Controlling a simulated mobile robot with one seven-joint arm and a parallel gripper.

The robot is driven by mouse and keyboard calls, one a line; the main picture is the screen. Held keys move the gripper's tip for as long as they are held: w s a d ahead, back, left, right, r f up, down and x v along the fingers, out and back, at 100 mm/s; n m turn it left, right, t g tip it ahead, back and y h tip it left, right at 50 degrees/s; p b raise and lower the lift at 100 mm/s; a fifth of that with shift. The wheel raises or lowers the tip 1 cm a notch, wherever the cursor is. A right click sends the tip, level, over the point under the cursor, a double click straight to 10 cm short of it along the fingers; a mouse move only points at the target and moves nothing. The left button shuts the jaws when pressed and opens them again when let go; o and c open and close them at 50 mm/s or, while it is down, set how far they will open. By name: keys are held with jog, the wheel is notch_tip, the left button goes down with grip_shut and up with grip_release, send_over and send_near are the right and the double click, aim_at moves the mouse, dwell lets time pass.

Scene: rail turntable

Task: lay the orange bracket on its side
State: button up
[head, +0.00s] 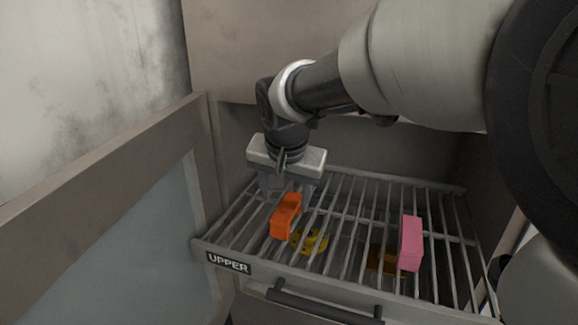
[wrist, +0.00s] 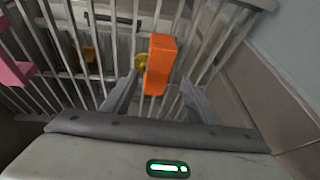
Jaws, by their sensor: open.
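The orange bracket (head: 286,215) is on the slatted upper rack (head: 350,193), at its left half in the head view. In the wrist view the bracket (wrist: 160,62) shows just beyond and between my fingertips. My gripper (head: 287,192) points down just behind the bracket, its two fingers apart. In the wrist view my gripper (wrist: 153,100) is open, with a finger to either side of the bracket's near end. I cannot tell whether either finger touches it.
A pink block (head: 410,243) stands on the rack to the right. A yellow piece (head: 309,241) and a brown-yellow piece (head: 384,262) show through the slats, below the rack. A dark handle (head: 325,304) runs along the front, beside the UPPER label (head: 228,263). Walls close in the left and back.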

aim_at(288, 206)
jog(key=x, duration=0.5)
jog(key=shift+w+d+f, duration=0.1)
jog(key=shift+d+f, duration=0.1)
jog(key=c, duration=1.4)
jog(key=shift+o, duration=0.2)
jog(key=shift+r, duration=0.15)
